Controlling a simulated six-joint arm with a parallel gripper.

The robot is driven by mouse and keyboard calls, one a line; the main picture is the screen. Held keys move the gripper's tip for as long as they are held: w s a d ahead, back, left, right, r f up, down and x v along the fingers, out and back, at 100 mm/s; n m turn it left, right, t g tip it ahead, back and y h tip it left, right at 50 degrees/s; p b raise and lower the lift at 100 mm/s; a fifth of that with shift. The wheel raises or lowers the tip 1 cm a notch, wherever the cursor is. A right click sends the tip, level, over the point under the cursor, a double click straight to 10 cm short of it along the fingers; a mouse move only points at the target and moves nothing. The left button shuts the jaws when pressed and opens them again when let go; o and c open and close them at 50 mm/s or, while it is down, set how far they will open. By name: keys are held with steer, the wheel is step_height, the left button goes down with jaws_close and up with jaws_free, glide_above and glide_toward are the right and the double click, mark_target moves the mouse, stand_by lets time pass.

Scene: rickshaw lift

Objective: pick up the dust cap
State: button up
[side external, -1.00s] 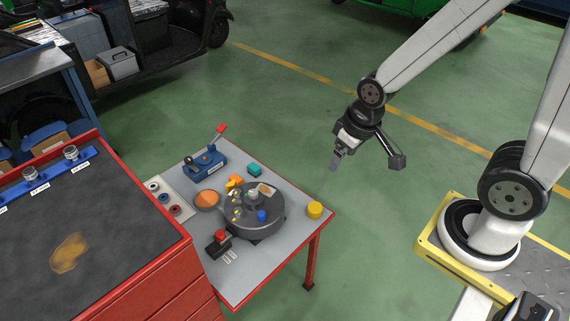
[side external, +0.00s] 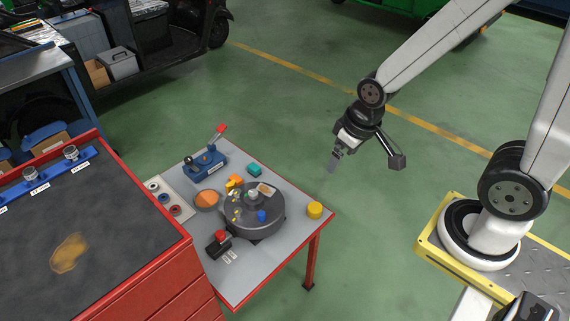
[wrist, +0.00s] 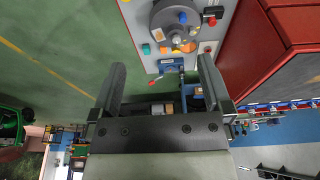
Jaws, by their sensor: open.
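No piece is clearly marked as the dust cap. A small blue cap-like cylinder (side external: 262,216) stands on the dark round turntable (side external: 240,226), near its front edge; it also shows in the wrist view (wrist: 183,17). A yellow cylinder (side external: 315,210) stands apart at the right corner of the grey table. My gripper (side external: 335,161) hangs in the air to the right of the table and above its level, clear of everything. In the wrist view my gripper (wrist: 160,68) has its two fingers wide apart with nothing held between them.
The grey table (side external: 272,278) also bears a blue lever tool (side external: 206,164), a teal block (side external: 254,170), an orange dish (side external: 207,199) and a black box with a red button (side external: 220,236). A red cabinet (side external: 168,282) stands close at left. Open green floor lies behind.

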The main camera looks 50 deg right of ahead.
steer(key=n+g, duration=0.3)
steer(key=n, duration=1.2)
glide_above(315, 206)
step_height(315, 206, down, 33)
steer(key=shift+a+f, duration=0.15)
steer(key=shift+f+n, duration=0.4)
steer(key=shift+f, duration=1.3)
